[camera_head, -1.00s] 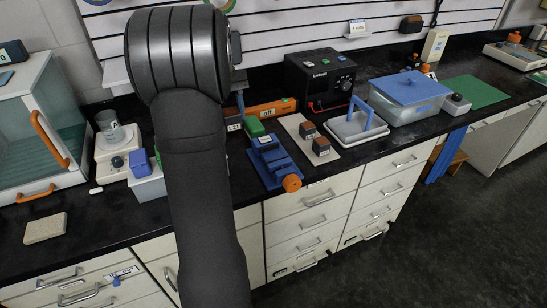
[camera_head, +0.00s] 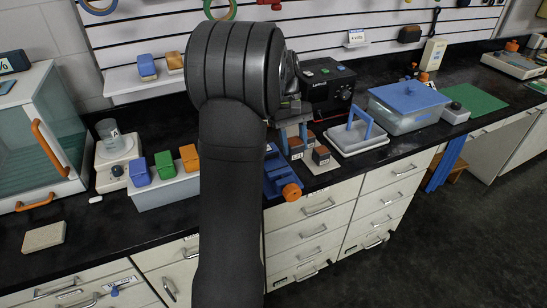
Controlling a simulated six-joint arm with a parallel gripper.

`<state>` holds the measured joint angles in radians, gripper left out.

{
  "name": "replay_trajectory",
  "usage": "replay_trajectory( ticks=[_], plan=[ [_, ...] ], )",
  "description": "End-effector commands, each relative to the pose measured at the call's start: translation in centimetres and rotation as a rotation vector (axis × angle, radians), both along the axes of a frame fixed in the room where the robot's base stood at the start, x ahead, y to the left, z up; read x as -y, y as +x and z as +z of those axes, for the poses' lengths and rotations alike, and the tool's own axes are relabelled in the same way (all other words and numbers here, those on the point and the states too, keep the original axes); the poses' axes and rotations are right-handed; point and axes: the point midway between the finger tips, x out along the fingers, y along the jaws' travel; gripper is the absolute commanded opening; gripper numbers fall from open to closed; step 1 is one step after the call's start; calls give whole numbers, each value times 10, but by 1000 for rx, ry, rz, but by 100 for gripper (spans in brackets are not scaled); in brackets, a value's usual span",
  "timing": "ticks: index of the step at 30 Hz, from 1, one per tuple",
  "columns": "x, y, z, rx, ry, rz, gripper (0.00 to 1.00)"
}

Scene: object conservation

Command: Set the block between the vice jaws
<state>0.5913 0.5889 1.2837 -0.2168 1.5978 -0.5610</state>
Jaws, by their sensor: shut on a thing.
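My gripper (camera_head: 293,130) is at the right end of the dark arm, pointing down. It is shut on a dark-topped brown block (camera_head: 296,147) with a white label, its lower part showing between the fingers. The blue vice (camera_head: 279,178) with its orange knob (camera_head: 292,192) lies just below and left of the gripper. My arm hides the vice's left part, so I cannot see its jaw gap. The held block appears by the vice's right side; I cannot tell its height.
Two similar blocks (camera_head: 321,155) (camera_head: 309,139) stand close right of the held one on a beige mat (camera_head: 322,168). A white rack (camera_head: 165,190) with coloured blocks is left of my arm.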

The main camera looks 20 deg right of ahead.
Motion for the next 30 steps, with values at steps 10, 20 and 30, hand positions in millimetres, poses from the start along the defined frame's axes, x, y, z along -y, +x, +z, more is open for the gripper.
replay_trajectory(
  ticks=[10,20,30],
  plan=[
    [-30,56,-37,-1,0,1,0],
    [-35,63,-56,-2,1,0,0],
    [-34,63,-82,1,0,-1,0]
  ],
)
